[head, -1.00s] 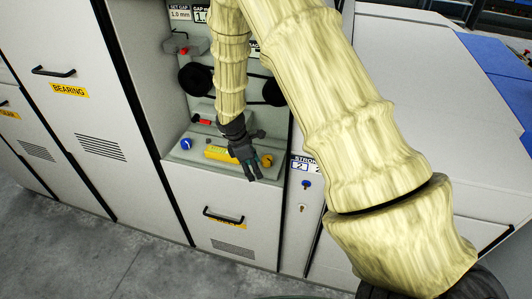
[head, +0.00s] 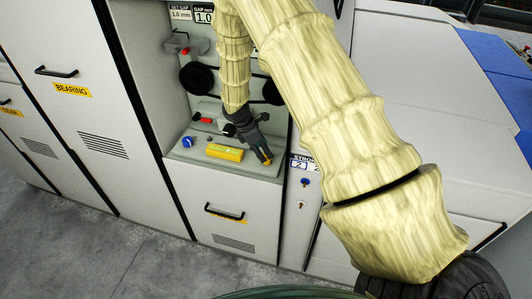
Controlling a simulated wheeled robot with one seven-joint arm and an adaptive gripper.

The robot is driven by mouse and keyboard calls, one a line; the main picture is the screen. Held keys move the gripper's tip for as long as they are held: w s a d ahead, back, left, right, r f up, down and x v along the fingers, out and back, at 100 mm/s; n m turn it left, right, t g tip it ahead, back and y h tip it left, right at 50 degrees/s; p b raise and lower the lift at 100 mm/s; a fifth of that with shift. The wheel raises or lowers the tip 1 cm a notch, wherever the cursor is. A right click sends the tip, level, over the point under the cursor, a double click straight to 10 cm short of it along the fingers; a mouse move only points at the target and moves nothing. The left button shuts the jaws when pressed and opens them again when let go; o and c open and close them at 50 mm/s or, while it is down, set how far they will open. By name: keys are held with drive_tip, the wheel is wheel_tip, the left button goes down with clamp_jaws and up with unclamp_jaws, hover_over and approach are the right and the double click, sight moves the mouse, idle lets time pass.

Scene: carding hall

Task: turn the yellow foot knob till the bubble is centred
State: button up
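The yellow foot knob (head: 268,162) is at the right end of the grey ledge (head: 195,158), mostly hidden by my gripper (head: 264,154). My gripper points down and right, with its fingertips at the knob. Whether the fingers are closed on it or only around it, I cannot tell. A yellow level block (head: 225,152) lies on the ledge left of my gripper. Its bubble is too small to make out. A blue knob (head: 187,142) stands at the ledge's left end.
Red-tipped parts (head: 207,120) and black wheels (head: 194,80) are on the panel behind the ledge. A drawer handle (head: 224,212) sticks out below. A blue knob (head: 305,183) is on the panel to the right. Bare floor (head: 100,245) lies in front.

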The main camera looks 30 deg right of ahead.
sight(266, 157)
drive_tip(key=shift+p+x, duration=0.75)
drive_tip(key=shift+x, duration=1.3)
drive_tip(key=c, duration=1)
